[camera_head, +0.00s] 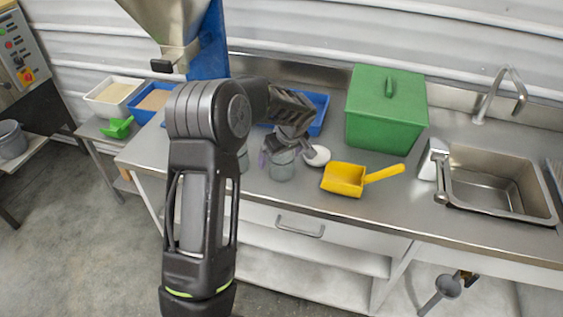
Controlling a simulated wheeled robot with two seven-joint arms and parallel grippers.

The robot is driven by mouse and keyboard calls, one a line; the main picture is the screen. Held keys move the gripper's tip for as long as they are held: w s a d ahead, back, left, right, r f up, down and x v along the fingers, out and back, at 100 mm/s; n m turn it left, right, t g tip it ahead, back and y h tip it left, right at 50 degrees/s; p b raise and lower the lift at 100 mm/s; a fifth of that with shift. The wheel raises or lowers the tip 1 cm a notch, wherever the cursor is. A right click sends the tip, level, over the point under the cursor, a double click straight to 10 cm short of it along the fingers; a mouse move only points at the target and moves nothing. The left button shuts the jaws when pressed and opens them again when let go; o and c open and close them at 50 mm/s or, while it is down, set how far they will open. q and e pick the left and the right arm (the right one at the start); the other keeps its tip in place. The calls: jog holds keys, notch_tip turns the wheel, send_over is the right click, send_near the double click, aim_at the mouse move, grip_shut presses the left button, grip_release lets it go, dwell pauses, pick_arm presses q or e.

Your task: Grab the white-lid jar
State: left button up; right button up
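A round white lid (317,155) shows on the steel counter; I cannot tell whether a jar body is under it. A grey, see-through jar (282,170) stands just left of it, its top partly hidden by my gripper. Another similar jar (243,158) is mostly hidden behind my arm. My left gripper (284,152) is above the grey jar and beside the white lid. Its fingers look spread, one on each side of the grey jar's top, with nothing clearly held. My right gripper is not in view.
A yellow scoop (344,179) lies right of the lid. A green box (386,112) stands behind it, with a blue tray (318,115) to its left. A sink (495,188) is at right. A hopper (172,30) hangs at upper left.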

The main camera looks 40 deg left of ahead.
pick_arm(q)
jog(key=c, duration=1.5)
